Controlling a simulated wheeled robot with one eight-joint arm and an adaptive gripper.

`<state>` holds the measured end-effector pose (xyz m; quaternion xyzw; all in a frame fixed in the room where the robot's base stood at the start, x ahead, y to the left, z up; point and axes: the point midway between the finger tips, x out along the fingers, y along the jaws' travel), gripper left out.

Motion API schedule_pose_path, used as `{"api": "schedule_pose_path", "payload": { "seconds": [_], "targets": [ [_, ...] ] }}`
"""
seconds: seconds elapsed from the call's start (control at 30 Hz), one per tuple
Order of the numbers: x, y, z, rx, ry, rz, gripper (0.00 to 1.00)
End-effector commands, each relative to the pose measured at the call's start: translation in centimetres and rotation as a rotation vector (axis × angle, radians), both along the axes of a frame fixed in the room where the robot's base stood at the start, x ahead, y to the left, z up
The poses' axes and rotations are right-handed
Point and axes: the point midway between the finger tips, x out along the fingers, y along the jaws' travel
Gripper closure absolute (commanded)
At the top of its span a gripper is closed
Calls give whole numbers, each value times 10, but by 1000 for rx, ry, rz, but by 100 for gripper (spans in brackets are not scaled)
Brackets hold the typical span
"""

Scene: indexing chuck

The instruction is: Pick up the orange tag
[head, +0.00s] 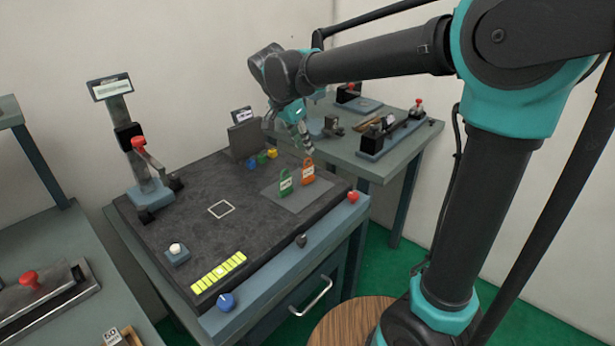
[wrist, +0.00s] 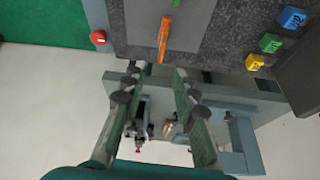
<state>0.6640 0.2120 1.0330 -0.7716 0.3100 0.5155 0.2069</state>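The orange tag (head: 308,172), shaped like a padlock with a white label, stands upright on a grey pad (head: 318,190) on the dark bench top. In the wrist view the orange tag (wrist: 163,40) shows edge-on, just beyond my fingertips and in line with the gap between them. My gripper (head: 306,149) is above and close to the tag. In the wrist view my gripper (wrist: 156,72) has its two fingers apart, with nothing between them. Whether a fingertip touches the tag cannot be told.
A green tag (head: 286,184) stands left of the orange one. Blue, green and yellow blocks (head: 262,160) sit behind. A red knob (head: 353,197) is on the bench's right edge. A second table (head: 385,165) with fixtures stands behind right. The dark top around the white square (head: 222,209) is mostly clear.

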Motion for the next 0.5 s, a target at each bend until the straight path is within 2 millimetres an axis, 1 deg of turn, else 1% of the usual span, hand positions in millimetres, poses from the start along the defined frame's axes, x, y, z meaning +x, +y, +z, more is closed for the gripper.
{"api": "schedule_pose_path", "payload": {
  "seconds": [0.03,0.1,0.2,0.5],
  "targets": [
    [3,-3,-10,0,0,-2,72],
    [7,-6,-22,0,0,-2,72],
    [11,-10,-36,0,0,-1,72],
    [16,-15,-56,1,-1,0,72]
  ]
}}
